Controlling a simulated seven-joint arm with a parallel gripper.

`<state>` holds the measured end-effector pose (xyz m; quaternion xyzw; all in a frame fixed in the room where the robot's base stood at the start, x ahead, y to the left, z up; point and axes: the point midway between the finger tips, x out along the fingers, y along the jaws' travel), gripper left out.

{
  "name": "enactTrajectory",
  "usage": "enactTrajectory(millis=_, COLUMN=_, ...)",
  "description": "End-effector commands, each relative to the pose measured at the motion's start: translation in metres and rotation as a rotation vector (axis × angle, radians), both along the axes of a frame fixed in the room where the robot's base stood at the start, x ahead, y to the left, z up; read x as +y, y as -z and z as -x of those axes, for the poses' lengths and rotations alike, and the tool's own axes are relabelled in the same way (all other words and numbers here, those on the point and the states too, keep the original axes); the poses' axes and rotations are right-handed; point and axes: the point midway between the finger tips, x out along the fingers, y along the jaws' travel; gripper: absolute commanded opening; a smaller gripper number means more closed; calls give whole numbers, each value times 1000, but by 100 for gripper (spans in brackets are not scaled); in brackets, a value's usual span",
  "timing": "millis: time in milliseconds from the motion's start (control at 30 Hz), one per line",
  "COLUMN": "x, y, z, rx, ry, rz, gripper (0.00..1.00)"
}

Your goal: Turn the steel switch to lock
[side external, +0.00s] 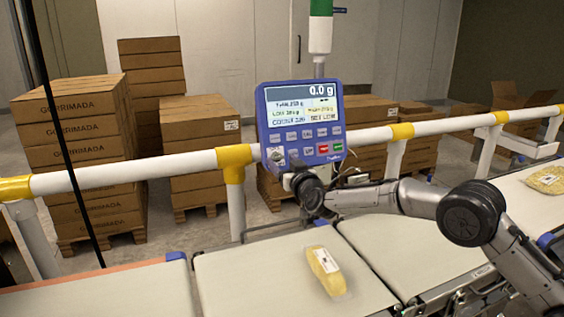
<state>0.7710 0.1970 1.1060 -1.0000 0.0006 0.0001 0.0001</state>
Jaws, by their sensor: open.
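The blue weigher control panel (301,122) stands above the belt and its display reads 0.0 g. The steel switch (277,156) sits at the panel's lower left corner, small in the view; its pointing direction cannot be read. My gripper (284,168) is at the panel's lower left, just below and in front of the switch. It is open, with the fingers small and partly hidden by my wrist. Whether the fingers touch the switch or are around it cannot be told.
A white and yellow rail (130,172) runs behind the belts. A yellow packet (326,270) lies on the middle belt (235,285), and another packet (545,180) lies at the far right. Stacked cartons (75,150) stand behind the rail. A thin black pole (68,150) crosses the left side.

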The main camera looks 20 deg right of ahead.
Motion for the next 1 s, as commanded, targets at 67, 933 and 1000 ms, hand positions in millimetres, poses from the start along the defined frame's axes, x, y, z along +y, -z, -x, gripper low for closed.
enactTrajectory(millis=67, x=0, y=0, z=-5, rx=0, ry=0, rz=0, gripper=70)
enactTrajectory(millis=933, x=0, y=0, z=-9, rx=0, ry=-1, rz=0, gripper=0)
enactTrajectory(millis=1000, x=0, y=0, z=-9, rx=0, ry=-1, rz=1, gripper=0)
